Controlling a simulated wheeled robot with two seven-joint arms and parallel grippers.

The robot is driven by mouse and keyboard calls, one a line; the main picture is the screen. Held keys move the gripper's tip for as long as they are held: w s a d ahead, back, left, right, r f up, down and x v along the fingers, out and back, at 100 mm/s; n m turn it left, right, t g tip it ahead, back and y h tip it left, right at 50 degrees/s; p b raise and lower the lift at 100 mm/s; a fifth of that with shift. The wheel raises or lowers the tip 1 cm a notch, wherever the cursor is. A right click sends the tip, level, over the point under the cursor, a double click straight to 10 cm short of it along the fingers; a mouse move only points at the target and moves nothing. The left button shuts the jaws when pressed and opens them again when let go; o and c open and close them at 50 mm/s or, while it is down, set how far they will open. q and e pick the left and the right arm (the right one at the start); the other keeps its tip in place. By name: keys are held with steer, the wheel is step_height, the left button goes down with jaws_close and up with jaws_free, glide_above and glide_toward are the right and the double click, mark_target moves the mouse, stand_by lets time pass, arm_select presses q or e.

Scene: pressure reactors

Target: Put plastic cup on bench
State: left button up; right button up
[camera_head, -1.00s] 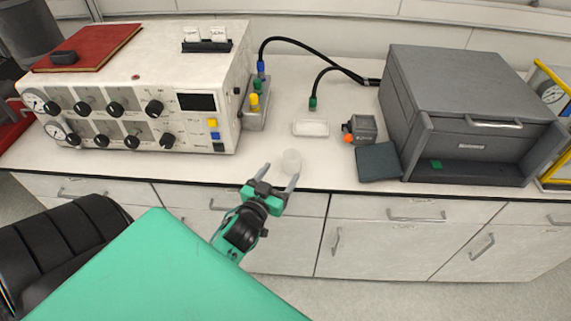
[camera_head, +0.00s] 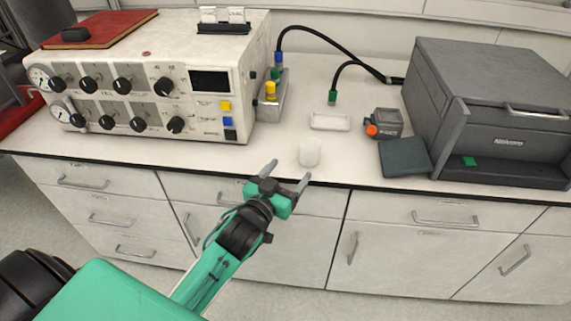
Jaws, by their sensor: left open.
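The white translucent plastic cup (camera_head: 310,152) stands upright on the white bench (camera_head: 345,163), close to its front edge. My left gripper (camera_head: 287,177) is open and empty just in front of the bench edge. Its two grey fingers point toward the bench, and the cup stands a little beyond them, slightly right of the gap. The fingers look apart from the cup. My right gripper does not show.
A white control unit (camera_head: 150,125) with knobs stands at the left. A grey machine (camera_head: 490,110) stands at the right with a dark flat pad (camera_head: 405,157) beside it. A white tray (camera_head: 330,122) and an orange-knobbed device (camera_head: 384,122) lie behind the cup.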

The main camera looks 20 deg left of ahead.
arm_select(q)
glide_toward(314, 143)
steer(key=w, duration=0.4)
steer(key=shift+w+r, duration=0.15)
steer(key=shift+w, duration=0.15)
steer(key=w, duration=0.3)
steer(key=w+p, duration=0.1)
steer(key=w, duration=0.1)
steer(key=shift+d+f, duration=0.25)
steer(key=shift+d, duration=0.15)
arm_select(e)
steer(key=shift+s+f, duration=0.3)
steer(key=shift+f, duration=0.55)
arm_select(q)
steer(key=c, duration=1.1)
steer(key=shift+c, duration=0.2)
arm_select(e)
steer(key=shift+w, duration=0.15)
arm_select(q)
steer(key=shift+r, duration=0.1)
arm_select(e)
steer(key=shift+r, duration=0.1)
